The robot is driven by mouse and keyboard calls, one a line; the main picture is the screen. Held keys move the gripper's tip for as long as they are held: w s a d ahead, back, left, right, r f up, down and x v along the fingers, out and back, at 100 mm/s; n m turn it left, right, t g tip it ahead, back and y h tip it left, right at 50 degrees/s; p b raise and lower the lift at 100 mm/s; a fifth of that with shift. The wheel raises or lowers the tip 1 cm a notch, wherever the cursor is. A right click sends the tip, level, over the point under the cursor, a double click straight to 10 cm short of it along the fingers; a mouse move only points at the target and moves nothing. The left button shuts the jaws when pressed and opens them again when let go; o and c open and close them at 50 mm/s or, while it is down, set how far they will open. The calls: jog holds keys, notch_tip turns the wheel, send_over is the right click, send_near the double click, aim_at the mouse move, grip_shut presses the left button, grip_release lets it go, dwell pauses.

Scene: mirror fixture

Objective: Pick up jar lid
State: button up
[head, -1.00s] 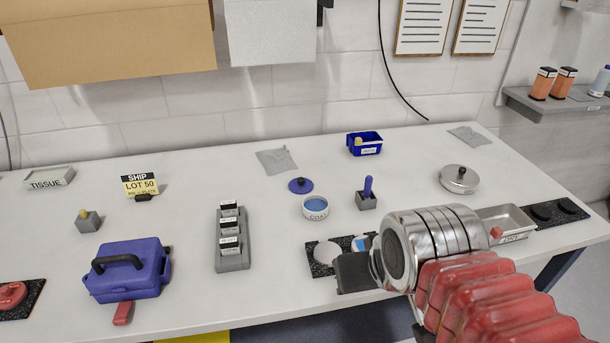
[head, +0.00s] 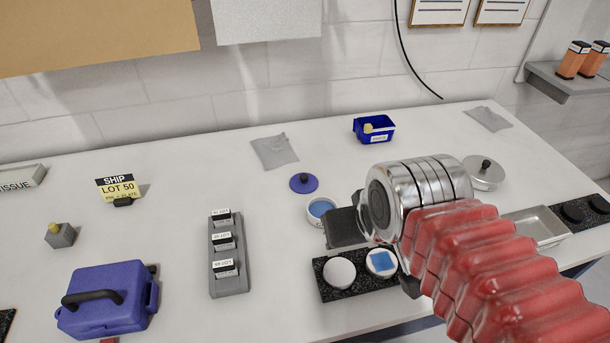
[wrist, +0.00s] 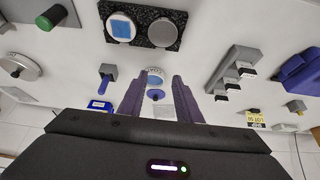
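The jar lid (head: 303,183) is a flat blue disc with a dark knob, lying on the bench just behind the white jar (head: 316,220). The jar is open with blue inside and is partly covered by my wrist in the head view. In the wrist view, the jar lid (wrist: 156,95) and the jar (wrist: 155,71) show in the gap between the two purple fingers of my gripper (wrist: 163,77).
A black mat (head: 329,291) with two round pieces lies in front of the jar. A grey rack (head: 229,283) with labelled boxes stands left, beside a blue toolbox (head: 122,284). A blue bin (head: 385,130) and grey cloth (head: 274,152) lie behind.

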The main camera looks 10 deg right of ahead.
jog(key=shift+w+a, duration=0.1)
jog(key=shift+o, duration=1.1)
jog(key=shift+w+r, duration=0.3)
jog(key=w+r+n+g, duration=0.1)
jog(key=w+r, duration=0.1)
jog(key=w, duration=0.6)
jog(key=w+r+n+g, duration=0.1)
jog(key=w+r+g, duration=0.15)
jog(key=w, duration=0.55)
jog(key=w+f+g, duration=0.1)
jog(key=w+f, duration=0.2)
jog(key=w, duration=0.5)
jog(key=w+f+n+g, duration=0.1)
jog(key=w+f, duration=0.3)
jog(key=w, duration=0.4)
jog(key=shift+w+a, duration=0.35)
jog(key=shift+w, duration=0.05)
